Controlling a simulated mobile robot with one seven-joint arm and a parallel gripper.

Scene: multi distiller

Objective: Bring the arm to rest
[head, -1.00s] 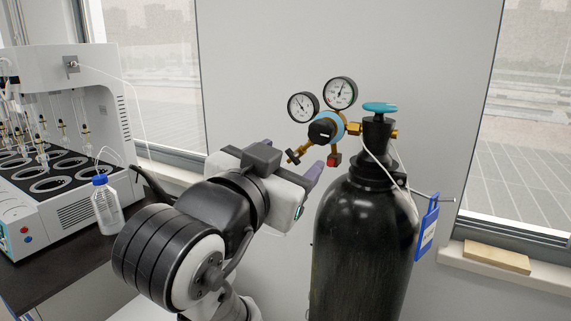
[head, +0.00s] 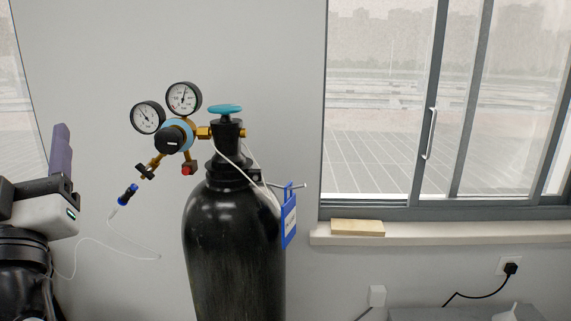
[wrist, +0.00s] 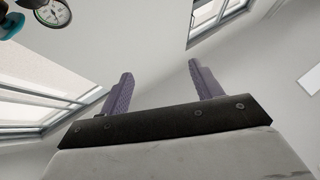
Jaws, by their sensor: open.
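My gripper (head: 61,150) is at the left edge of the head view, with its purple fingers pointing up. The wrist view shows both fingers of my gripper (wrist: 158,72) spread wide apart with nothing between them. My arm is partly cut off by the left edge of the head view. The gripper is to the left of the gas regulator and apart from it.
A black gas cylinder (head: 235,250) with a teal valve knob (head: 226,110) and a two-gauge regulator (head: 174,136) stands right of my arm. A blue connector (head: 128,195) on a thin white tube shows between them. A window (head: 390,100) is at right.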

